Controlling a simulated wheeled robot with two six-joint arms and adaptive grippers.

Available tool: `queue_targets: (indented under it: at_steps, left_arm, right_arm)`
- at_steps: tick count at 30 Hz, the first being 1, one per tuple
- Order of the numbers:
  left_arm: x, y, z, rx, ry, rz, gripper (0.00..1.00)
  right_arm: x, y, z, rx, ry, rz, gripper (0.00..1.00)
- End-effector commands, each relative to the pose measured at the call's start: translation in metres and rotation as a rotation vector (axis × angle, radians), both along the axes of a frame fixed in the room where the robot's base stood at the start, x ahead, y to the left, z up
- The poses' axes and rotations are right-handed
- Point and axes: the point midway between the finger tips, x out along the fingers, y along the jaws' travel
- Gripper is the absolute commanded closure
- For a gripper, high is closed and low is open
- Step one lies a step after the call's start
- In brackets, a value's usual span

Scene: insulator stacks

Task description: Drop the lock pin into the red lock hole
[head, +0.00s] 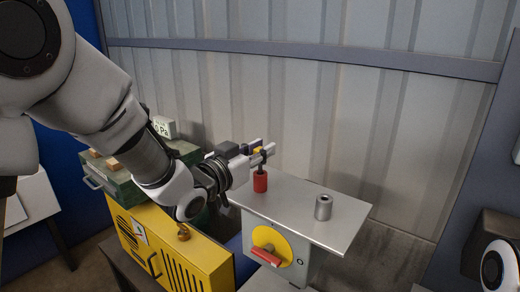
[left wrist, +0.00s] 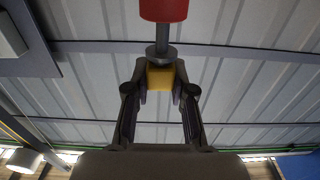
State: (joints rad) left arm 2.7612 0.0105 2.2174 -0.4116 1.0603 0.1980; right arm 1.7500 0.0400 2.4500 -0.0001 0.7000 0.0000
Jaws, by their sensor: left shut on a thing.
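The lock pin (head: 259,151) has a yellow head and a dark shaft with a collar. My left gripper (head: 266,150) is shut on the yellow head and holds the pin upright over the red lock hole (head: 260,181), a red cylinder on a grey metal top. In the left wrist view the yellow head (left wrist: 160,77) sits between the fingertips, and the dark shaft runs to the red cylinder (left wrist: 163,10). The pin lines up with the cylinder; I cannot tell whether its tip is inside. My right gripper is not in view.
A grey metal cylinder (head: 323,208) stands on the metal top (head: 295,219), right of the red one. A red handle on a yellow disc (head: 265,254) is on the front below. A yellow cabinet (head: 205,266) and green box (head: 112,185) stand left. A corrugated wall is behind.

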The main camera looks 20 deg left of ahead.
Motion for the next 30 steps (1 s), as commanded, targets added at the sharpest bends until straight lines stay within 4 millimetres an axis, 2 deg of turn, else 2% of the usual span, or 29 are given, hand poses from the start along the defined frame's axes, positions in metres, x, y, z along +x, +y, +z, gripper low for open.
queue_targets:
  at_steps: [29, 30]
  left_arm:
    - [0.000, 0.000, -0.025, 0.000, -0.001, 0.000, 1.00]
    - [0.000, 0.000, -0.024, 0.000, -0.001, 0.000, 0.63]
  right_arm:
    - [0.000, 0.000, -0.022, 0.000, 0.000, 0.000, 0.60]
    - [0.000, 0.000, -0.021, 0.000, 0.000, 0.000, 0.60]
